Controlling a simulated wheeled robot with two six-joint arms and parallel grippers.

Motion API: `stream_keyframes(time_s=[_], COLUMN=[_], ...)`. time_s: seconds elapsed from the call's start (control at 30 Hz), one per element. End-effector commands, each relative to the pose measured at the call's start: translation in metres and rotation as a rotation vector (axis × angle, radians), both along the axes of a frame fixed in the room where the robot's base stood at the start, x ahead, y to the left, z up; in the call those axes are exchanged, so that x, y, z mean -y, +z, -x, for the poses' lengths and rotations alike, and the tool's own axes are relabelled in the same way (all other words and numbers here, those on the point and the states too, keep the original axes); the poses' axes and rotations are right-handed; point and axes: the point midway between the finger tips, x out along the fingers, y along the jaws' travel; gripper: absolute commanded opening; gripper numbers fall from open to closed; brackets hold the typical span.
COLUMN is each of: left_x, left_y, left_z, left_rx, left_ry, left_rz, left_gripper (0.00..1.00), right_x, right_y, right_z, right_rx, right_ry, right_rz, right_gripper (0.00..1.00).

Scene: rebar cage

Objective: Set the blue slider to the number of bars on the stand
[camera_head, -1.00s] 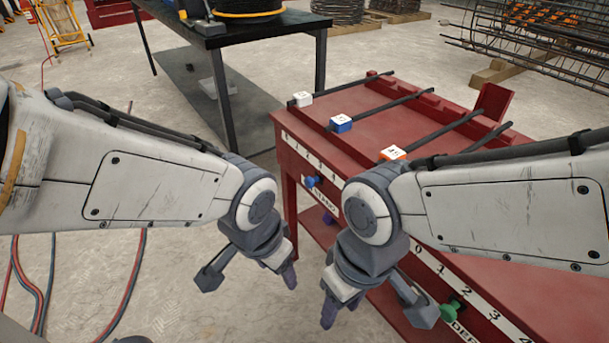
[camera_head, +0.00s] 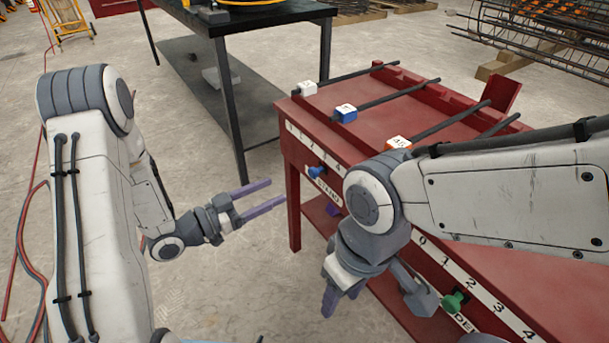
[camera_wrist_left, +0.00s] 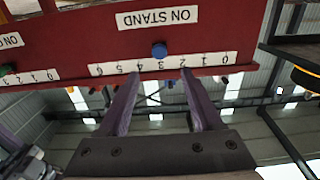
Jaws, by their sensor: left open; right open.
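The red stand (camera_head: 420,85) carries several dark bars lying across its top. Tags show on three: white (camera_head: 304,88), blue (camera_head: 345,113) and orange (camera_head: 397,143). Another bar (camera_head: 500,124) lies to their right, its near end hidden by my right arm. The blue slider (camera_head: 317,172) is on the stand's front; in the left wrist view it (camera_wrist_left: 159,49) appears upside down, level with about 3 on the "ON STAND" scale (camera_wrist_left: 160,66). My left gripper (camera_head: 276,194) is open and empty, pointing at the front, apart from the slider. My right gripper (camera_head: 341,296) is open, pointing down before the stand.
A green knob (camera_head: 453,303) sits on another scale further right on the front. A black table (camera_head: 265,28) stands behind left.

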Motion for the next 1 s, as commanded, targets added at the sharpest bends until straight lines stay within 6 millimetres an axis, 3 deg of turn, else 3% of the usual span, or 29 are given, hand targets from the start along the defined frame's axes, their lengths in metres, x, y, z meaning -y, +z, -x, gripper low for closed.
stream_keyframes(time_s=[0.6,1.0], left_x=[0.076,0.083], left_y=[0.0,0.001], left_z=[-0.054,-0.06], left_rx=[0.004,0.004], left_ry=[-0.004,-0.001], left_rz=[0.008,0.008], left_gripper=[0.66,0.66], right_x=[0.0,0.0], right_y=[-0.015,-0.016], right_z=[0.0,0.0], right_rx=[0.0,0.0], right_ry=[0.0,0.0], right_rz=[0.0,0.0], right_gripper=[0.49,0.49])
